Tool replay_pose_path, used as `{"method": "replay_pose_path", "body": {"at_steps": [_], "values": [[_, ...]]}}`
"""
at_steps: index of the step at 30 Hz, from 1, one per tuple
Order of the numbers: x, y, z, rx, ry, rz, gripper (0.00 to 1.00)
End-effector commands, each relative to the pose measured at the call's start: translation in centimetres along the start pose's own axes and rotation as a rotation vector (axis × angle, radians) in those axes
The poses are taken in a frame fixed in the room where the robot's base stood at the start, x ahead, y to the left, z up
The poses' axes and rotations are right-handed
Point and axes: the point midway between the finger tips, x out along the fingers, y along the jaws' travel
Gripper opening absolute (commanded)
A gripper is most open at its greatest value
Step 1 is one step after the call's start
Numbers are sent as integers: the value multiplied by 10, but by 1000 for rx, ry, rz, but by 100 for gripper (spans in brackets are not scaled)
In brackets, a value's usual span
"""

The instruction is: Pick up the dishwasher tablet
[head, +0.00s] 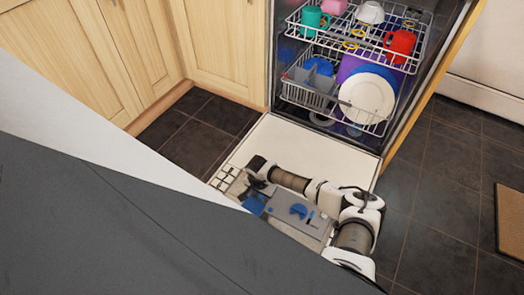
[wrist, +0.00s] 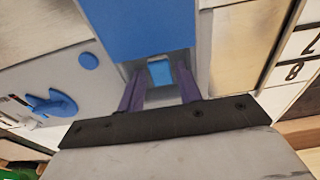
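In the wrist view, a small blue block that looks like the dishwasher tablet (wrist: 160,72) sits in a pale recess just beyond my fingertips. My gripper (wrist: 160,75) is open, with one purple finger on each side of the block. A gap shows between the block and each finger, so the fingers do not look closed on it. A larger blue panel (wrist: 140,25) lies just above the recess. In the head view, my arm reaches low over the lowered dishwasher door (head: 315,145). The tablet and my fingertips cannot be made out there.
The dispenser panel (head: 292,212) on the door has blue parts, including a round blue knob (wrist: 50,103). The open dishwasher's racks hold a white plate (head: 368,95), a red mug (head: 400,44) and a teal mug (head: 311,20). Wooden cabinets (head: 115,50) stand to the left. Dark floor tiles (head: 450,170) are clear at right.

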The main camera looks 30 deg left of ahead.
Motion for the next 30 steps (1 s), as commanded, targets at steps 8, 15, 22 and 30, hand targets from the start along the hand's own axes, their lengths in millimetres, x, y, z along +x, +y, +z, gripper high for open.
{"method": "replay_pose_path", "body": {"at_steps": [8,15,22,30], "values": [[2,0,0,-1,1,-1,29],[2,0,0,-1,1,-1,1],[1,0,-1,-1,1,-2,1],[-23,-1,-4,-2,2,-3,1]]}}
